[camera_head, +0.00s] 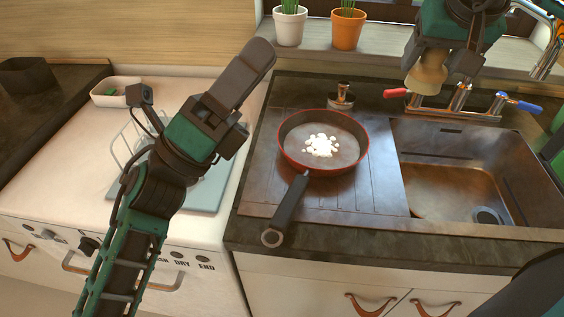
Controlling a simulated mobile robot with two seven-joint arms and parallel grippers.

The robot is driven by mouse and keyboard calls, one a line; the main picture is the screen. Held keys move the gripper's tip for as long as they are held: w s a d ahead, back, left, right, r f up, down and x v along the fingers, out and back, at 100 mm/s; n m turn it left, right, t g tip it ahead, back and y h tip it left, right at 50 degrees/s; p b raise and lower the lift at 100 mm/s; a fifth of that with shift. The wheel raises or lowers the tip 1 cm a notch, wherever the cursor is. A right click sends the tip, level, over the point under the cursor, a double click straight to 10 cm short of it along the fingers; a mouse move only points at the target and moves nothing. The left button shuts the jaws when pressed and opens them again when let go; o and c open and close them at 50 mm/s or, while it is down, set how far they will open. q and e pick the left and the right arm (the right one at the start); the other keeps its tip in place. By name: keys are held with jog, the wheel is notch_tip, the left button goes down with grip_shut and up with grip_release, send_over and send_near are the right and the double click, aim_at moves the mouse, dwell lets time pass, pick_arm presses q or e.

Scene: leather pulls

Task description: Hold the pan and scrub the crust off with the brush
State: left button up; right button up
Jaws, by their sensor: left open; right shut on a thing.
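The pan (297,160), dark with a red rim, sits on the ribbed drainboard left of the sink. A patch of white crust (320,146) lies in the middle of its base. Its dark handle (289,205) points toward the front edge of the counter. My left gripper (243,78) is open and empty, up and left of the pan, not touching it. My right gripper (446,57) is at the top right, shut on the brush (429,72), whose pale, rounded part shows near the taps. The rest of the brush is hidden by the gripper.
The sink basin (455,188) is right of the pan, with a tap with red and blue handles (459,103) behind it. A metal stopper-like piece (341,97) stands behind the pan. Potted plants (289,27) line the sill. A dish rack (130,140) is at left.

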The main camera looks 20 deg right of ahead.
pick_arm(q)
jog(key=s+d+r+m+g+y, duration=0.1)
jog(key=s+d+m+g+y, duration=0.3)
jog(key=m+g, duration=0.4)
jog(key=s+d+r+m+g+y, duration=0.1)
jog(key=s+d+m+g+y, duration=0.25)
jog(key=s+m+g, duration=0.45)
jog(key=m+t+y, duration=1.4)
jog(key=m+y, duration=0.5)
jog(key=m, duration=0.1)
send_over(282, 216)
notch_tip(282, 216, down, 14)
jog(key=shift+w+f, duration=0.1)
jog(key=shift+f, duration=0.35)
notch_tip(282, 216, down, 11)
jog(key=shift+r, duration=0.1)
